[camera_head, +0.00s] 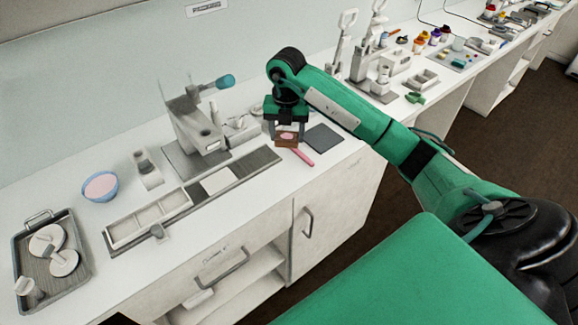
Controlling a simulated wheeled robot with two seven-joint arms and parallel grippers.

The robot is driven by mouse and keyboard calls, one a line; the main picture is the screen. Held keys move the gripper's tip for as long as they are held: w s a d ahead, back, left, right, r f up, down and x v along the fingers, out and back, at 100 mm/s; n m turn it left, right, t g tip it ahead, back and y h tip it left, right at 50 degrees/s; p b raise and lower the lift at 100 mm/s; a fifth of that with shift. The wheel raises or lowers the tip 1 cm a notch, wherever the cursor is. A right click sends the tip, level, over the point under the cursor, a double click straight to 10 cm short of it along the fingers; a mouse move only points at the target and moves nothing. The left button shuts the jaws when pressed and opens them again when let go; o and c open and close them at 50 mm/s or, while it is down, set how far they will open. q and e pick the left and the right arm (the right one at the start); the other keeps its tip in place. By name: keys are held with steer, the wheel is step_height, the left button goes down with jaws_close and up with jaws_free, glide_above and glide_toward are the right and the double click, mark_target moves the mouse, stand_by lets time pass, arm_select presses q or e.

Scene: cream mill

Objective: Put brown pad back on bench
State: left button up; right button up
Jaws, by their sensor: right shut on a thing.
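My right gripper (287,132) points down over the white bench (240,182). It is shut on the brown pad (284,142), a small brown block with a pink patch on its top. The pad is at or just above the bench; I cannot tell whether it touches. A dark grey mat (324,137) lies just to the right of the pad. A pink stick (303,157) lies on the bench below and right of the pad. My left gripper is not in view.
A long tray (150,218), a blue bowl with pink contents (100,186) and a grey tray with white discs (22,250) stand further left. Stands and small pots fill the bench at the back right.

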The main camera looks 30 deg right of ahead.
steer(key=p, duration=0.3)
glide_above(288, 177)
step_height(288, 177, down, 10)
steer(key=shift+w, duration=0.15)
step_height(288, 177, down, 4)
steer(key=shift+r+p, duration=0.1)
steer(key=shift+p, duration=0.4)
steer(key=shift+f, duration=0.3)
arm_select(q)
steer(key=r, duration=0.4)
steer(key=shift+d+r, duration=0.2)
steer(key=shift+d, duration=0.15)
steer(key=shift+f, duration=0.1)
arm_select(e)
steer(key=shift+f, duration=0.1)
steer(key=o, duration=0.4)
steer(key=shift+f, duration=0.1)
steer(key=o, duration=0.5)
